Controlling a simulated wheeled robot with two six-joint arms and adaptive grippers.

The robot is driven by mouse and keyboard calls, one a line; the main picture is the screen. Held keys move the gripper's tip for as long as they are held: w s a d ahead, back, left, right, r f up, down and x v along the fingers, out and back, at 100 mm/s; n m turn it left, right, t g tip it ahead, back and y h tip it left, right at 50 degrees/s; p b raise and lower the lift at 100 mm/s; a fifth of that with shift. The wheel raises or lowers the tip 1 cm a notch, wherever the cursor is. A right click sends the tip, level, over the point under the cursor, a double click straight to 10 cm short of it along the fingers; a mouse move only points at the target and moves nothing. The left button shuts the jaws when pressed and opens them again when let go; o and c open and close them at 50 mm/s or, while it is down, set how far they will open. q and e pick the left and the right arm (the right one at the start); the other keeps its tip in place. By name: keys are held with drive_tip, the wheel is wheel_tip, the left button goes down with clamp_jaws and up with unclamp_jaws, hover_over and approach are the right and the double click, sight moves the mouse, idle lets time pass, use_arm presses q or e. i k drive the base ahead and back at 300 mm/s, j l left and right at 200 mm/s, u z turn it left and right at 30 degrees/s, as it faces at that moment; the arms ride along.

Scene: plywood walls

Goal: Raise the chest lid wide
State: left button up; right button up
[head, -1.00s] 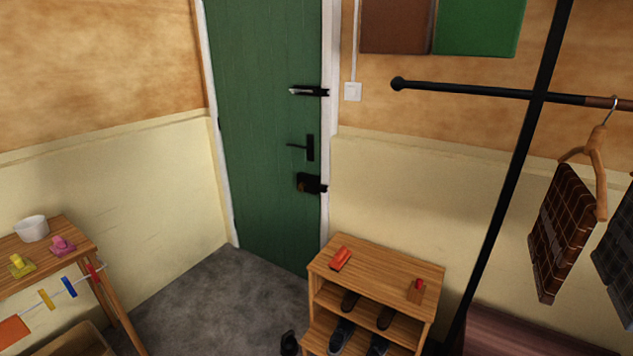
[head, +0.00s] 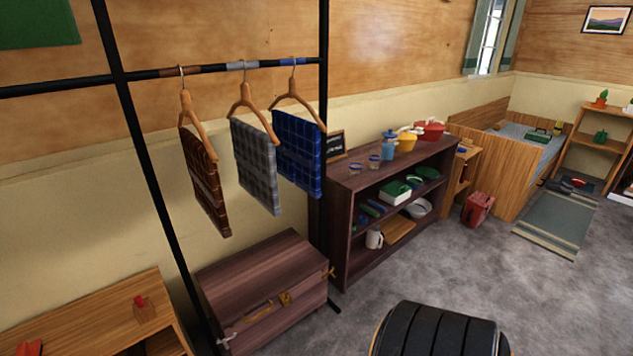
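The chest (head: 255,268) is a dark reddish-brown wooden box on the floor below the clothes rail, left of centre in the head view. Its flat lid is down and looks shut. A brass-coloured fitting (head: 284,298) sits at the front edge of the lid. Small metal fittings also show at the front left and right corners, too small to make out. Neither my left nor my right gripper is in view.
A black rail post (head: 150,165) stands before the chest's left side. Plaid cloths on hangers (head: 255,165) hang above. A dark shelf (head: 345,235) stands right of the chest. A wooden shoe rack (head: 110,318) is at left.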

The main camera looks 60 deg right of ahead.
sight(233, 287)
drive_tip(key=z, duration=1.45)
